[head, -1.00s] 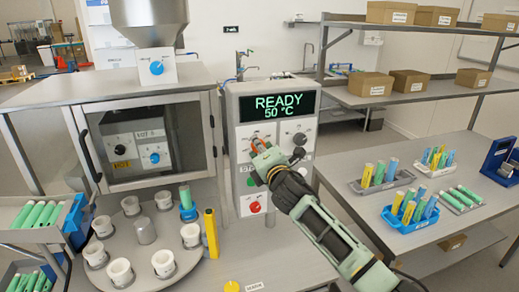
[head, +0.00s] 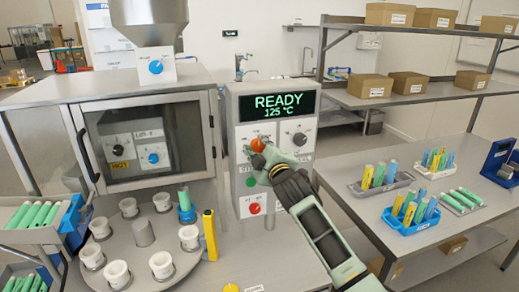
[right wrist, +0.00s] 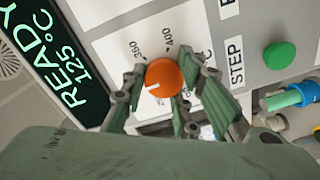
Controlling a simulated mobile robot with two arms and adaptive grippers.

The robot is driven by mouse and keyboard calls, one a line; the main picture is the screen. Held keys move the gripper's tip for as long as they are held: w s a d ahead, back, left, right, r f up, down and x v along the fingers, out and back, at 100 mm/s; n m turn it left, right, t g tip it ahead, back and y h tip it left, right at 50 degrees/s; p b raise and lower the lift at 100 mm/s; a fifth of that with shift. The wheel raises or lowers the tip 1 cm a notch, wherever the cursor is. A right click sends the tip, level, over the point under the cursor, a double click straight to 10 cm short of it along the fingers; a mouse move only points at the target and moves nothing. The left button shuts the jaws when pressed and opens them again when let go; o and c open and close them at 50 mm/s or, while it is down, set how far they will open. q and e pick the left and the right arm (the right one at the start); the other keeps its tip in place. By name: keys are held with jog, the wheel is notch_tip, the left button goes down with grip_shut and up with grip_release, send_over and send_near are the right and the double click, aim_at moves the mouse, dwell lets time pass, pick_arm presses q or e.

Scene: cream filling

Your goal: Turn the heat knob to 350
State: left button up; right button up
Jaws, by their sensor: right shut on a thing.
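The heat knob is an orange round knob (head: 258,145) on the front of the control panel (head: 243,195). In the right wrist view the orange knob (right wrist: 164,77) sits between my fingers, with a white pointer mark and the printed numbers 350 and 400 near it. My right gripper (head: 262,157) is shut on the knob; its fingers (right wrist: 158,92) lie on both sides of it. The display (head: 279,105) reads READY and 125 °C. My left gripper is not in view.
A round tray (head: 140,237) with several white cups stands at the left. A table with tube racks (head: 411,221) is at the right.

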jog(key=m, duration=0.4)
jog(key=r+m+b, duration=0.1)
jog(key=m, duration=0.1)
jog(key=shift+d, duration=0.2)
jog(key=m, duration=0.6)
jog(key=shift+w+d+f, duration=0.1)
jog(key=shift+f, duration=0.15)
jog(key=o, duration=0.9)
jog(key=shift+c, duration=0.2)
jog(key=shift+o, duration=0.7)
jog(key=shift+w+d+f, duration=0.1)
jog(key=shift+d+f, duration=0.1)
jog(key=shift+a+f, duration=0.1)
jog(key=shift+a, duration=0.05)
